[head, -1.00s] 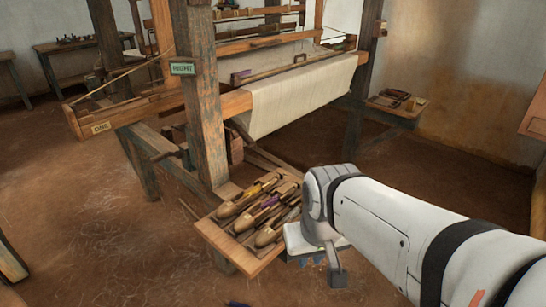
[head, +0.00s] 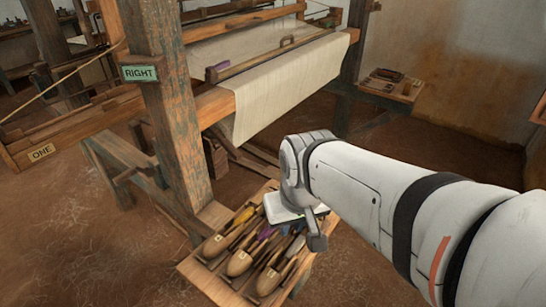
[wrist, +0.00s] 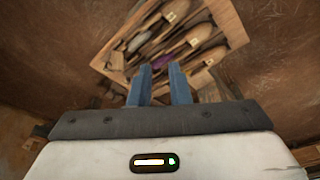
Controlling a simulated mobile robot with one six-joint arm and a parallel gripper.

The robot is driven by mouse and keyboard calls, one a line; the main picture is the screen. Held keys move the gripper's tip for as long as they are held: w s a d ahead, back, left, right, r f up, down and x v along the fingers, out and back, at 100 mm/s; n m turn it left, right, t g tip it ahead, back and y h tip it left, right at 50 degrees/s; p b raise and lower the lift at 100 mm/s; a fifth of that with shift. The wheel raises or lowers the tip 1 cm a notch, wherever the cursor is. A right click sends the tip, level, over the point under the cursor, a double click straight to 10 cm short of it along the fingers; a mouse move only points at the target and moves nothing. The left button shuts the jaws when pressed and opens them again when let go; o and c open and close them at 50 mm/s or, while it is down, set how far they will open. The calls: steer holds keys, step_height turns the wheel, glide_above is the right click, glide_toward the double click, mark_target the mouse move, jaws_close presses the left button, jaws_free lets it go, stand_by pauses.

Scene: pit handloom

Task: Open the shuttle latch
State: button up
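Three wooden boat shuttles lie side by side in a divided wooden tray (head: 208,284). The left shuttle (head: 216,245) carries yellow yarn, the middle shuttle (head: 239,263) purple, and the right shuttle (head: 268,281) looks greyish. The tray also shows in the wrist view (wrist: 232,22), tilted, with the shuttles inside it. My gripper (wrist: 158,75) has two blue fingers standing apart with a gap between them and nothing in it. It is over the back part of the tray; its height above the shuttles is hard to judge. I cannot make out a latch on any shuttle.
The loom post (head: 168,110) with a green "RIGHT" sign (head: 148,73) stands just left of the tray. The cloth-covered loom beam (head: 285,85) is behind. A bench with small items (head: 392,88) is at the back right. The floor left of the tray is clear.

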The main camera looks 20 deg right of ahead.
steer(key=w+d+f+m+g+b, duration=0.1)
steer(key=w+d+f, duration=0.4)
steer(key=w, duration=0.1)
steer(key=w+d+f+m+b, duration=0.1)
steer(key=w+d+f+b, duration=0.1)
steer(key=w+d+f, duration=0.2)
steer(key=w+d+f+m+g+b, duration=0.1)
steer(key=w+d+f+b, duration=0.1)
steer(key=w+d+f, duration=0.3)
steer(key=shift+w+d+f+g, duration=0.15)
steer(key=shift+w+f, duration=0.7)
steer(key=shift+f, duration=0.05)
steer(key=shift+w+d+f+g, duration=0.15)
steer(key=shift+w+f, duration=0.7)
steer(key=shift+w+d+f, duration=0.1)
steer(key=shift+d+f, duration=0.05)
steer(key=shift+f, duration=0.2)
step_height(320, 180, down, 8)
steer(key=shift+r+b, duration=0.25)
steer(key=shift+b, duration=0.1)
steer(key=shift+c, duration=0.5)
jaws_close()
